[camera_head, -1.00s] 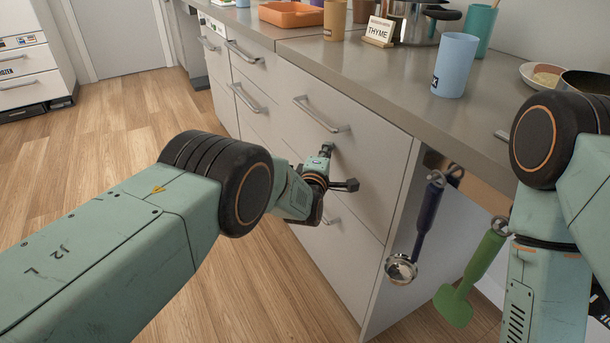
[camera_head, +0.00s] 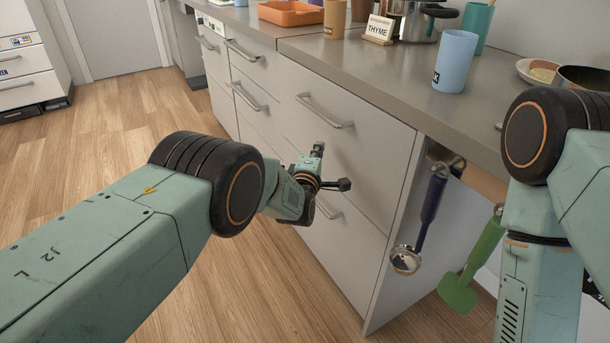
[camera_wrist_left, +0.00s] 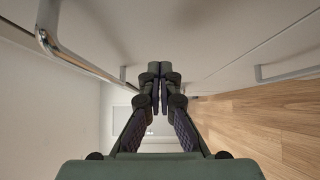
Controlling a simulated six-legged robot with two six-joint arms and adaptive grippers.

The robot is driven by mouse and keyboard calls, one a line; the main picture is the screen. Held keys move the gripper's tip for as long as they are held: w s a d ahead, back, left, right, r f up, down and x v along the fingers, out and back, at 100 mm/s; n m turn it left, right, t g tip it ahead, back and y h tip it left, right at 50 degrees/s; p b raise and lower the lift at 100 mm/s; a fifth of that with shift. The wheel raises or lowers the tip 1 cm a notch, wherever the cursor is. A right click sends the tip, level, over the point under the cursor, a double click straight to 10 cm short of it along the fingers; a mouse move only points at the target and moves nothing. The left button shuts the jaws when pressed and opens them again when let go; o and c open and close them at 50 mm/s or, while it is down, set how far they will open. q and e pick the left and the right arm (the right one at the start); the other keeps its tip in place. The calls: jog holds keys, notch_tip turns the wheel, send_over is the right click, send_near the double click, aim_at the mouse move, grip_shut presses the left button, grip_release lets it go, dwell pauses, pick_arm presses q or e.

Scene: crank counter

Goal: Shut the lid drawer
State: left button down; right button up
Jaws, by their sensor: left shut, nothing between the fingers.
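The near cabinet column has a wide upper drawer (camera_head: 365,165) with a bar handle (camera_head: 325,112), and a lower drawer (camera_head: 345,258) with its own handle. No label shows which is the lid drawer. Both fronts look close to flush; a small gap cannot be ruled out. My left gripper (camera_head: 319,149) is shut and empty, in front of the upper drawer, below its handle; contact is unclear. In the left wrist view its fingertips (camera_wrist_left: 160,76) meet, between a near handle (camera_wrist_left: 75,55) at left and another (camera_wrist_left: 288,73) at right. My right gripper is out of view.
The grey countertop (camera_head: 400,85) above holds a blue cup (camera_head: 455,62), a THYME sign (camera_head: 379,29), a pot and an orange tray (camera_head: 291,13). A ladle (camera_head: 406,260) and a green spatula (camera_head: 458,292) hang at the cabinet's end. The wooden floor (camera_head: 120,110) at left is clear.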

pick_arm(q)
jog(key=s+a+p, duration=0.2)
jog(key=s+p, duration=0.3)
jog(key=s, duration=0.5)
dwell(0.4)
